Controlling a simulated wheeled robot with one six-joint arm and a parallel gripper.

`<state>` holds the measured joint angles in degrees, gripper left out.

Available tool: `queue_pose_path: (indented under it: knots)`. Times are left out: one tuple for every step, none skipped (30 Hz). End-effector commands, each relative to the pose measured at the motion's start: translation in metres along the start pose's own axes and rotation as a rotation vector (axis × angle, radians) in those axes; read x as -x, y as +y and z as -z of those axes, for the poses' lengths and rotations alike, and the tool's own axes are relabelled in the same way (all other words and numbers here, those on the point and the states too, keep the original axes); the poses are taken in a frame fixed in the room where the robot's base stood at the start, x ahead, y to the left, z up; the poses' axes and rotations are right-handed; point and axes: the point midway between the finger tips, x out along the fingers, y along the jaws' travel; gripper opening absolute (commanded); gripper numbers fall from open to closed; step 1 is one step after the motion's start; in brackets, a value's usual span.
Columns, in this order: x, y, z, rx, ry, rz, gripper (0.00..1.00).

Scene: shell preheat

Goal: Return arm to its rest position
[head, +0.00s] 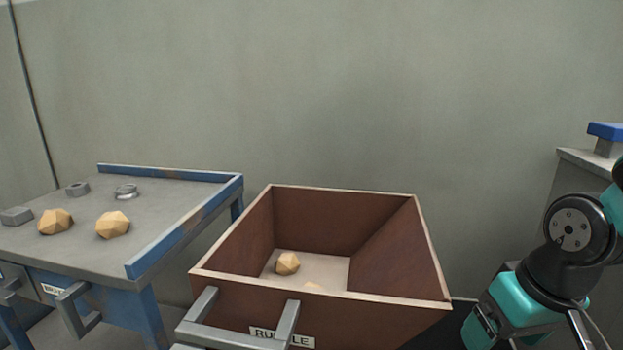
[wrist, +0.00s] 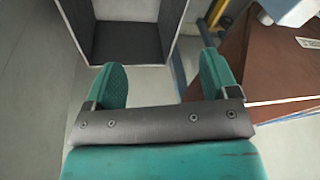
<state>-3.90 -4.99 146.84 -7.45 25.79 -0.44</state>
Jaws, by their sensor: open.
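In the wrist view my gripper (wrist: 160,87) shows two teal finger pads set wide apart, with nothing between them. It points down toward the floor and a grey open-fronted box (wrist: 126,40) with a dark inside. In the head view my teal and black arm is folded at the lower right, and the gripper itself is out of that view.
A brown bin (head: 350,310) labelled with partly hidden letters holds tan rocks (head: 287,263). A blue-edged table (head: 165,225) at left bears two tan rocks (head: 113,225), grey blocks (head: 78,188) and a metal ring (head: 126,191). A grey cabinet (head: 570,175) stands at right.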

Motion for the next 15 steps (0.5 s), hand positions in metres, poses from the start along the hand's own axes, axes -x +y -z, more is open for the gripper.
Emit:
queue_pose_path:
  knots:
    - [0.01,-0.024,-0.006,0.067,-0.008,0.055,0.8]
    - [0.016,-0.037,-0.01,0.107,-0.017,0.087,0.8]
    - [0.024,-0.053,-0.017,0.16,-0.03,0.128,0.8]
    - [0.03,-0.064,-0.023,0.201,-0.039,0.157,0.8]
    - [0.036,-0.075,-0.029,0.244,-0.048,0.185,0.8]
    - [0.044,-0.089,-0.038,0.302,-0.062,0.219,0.8]
    - [0.051,-0.098,-0.046,0.346,-0.072,0.244,0.8]
    - [0.058,-0.107,-0.054,0.393,-0.083,0.268,0.8]
    - [0.067,-0.119,-0.066,0.457,-0.097,0.299,0.8]
    - [0.081,-0.12,-0.061,0.448,-0.1,0.297,0.8]
    - [0.09,-0.119,-0.057,0.44,-0.102,0.294,0.8]
    - [0.1,-0.12,-0.055,0.438,-0.102,0.293,0.8]
    - [0.106,-0.121,-0.053,0.437,-0.102,0.293,0.8]
    - [0.114,-0.121,-0.051,0.437,-0.102,0.293,0.8]
    - [0.123,-0.122,-0.049,0.436,-0.102,0.293,0.8]
